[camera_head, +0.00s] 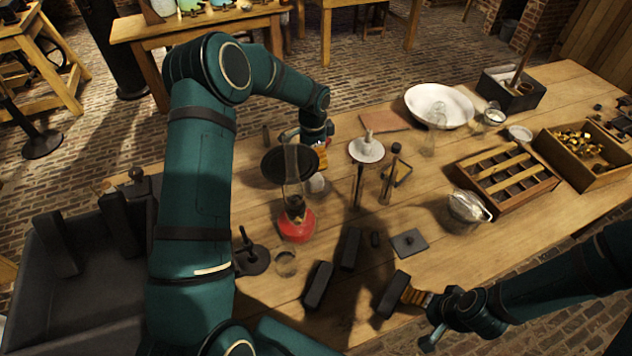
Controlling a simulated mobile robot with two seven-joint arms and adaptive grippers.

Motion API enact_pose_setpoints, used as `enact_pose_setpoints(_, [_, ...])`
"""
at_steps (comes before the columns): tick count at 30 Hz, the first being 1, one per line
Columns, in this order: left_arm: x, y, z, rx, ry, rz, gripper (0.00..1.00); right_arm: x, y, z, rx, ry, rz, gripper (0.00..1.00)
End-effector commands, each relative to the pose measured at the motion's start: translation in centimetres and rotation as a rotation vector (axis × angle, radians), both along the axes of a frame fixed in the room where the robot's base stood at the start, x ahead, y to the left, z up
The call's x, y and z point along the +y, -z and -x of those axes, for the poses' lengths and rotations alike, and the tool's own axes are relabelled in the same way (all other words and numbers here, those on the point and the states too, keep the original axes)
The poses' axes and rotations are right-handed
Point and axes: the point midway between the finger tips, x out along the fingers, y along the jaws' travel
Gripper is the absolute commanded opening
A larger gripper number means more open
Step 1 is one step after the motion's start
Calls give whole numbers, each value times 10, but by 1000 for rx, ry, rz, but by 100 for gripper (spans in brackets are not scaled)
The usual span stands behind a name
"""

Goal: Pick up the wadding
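I cannot pick out the wadding for certain. A small pale lump (317,184) on the table, beside the oil lamp, may be it, but it is too small to tell. My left gripper (321,158) points down just above and behind this lump. Its fingers are small and partly hidden, so I cannot tell whether they are open or touch anything. My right gripper (416,297) is low at the front of the table, up against a black block (391,296). I cannot tell whether its fingers are closed on that block.
A red oil lamp (297,224) with a tall glass chimney stands close to my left forearm. Black blocks (318,286), a stand (251,259) and a glass jar (469,206) stand nearby. A white basin (439,106) and a compartment box (507,181) stand farther right.

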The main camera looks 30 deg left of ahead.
Motion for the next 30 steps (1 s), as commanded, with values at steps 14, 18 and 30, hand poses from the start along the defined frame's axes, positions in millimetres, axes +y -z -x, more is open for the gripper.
enact_pose_setpoints(14, [-1, 52, 1, 0, 0, 0, 80, 0, 3, 0, 1, 2, 1, 81])
enact_pose_setpoints(18, [-4, 67, 2, 1, 1, 1, 80, 0, 3, 0, 1, 2, 1, 81])
enact_pose_setpoints(30, [-6, 100, 2, -3, 0, 0, 80, 0, 4, 0, 1, 2, 1, 81])
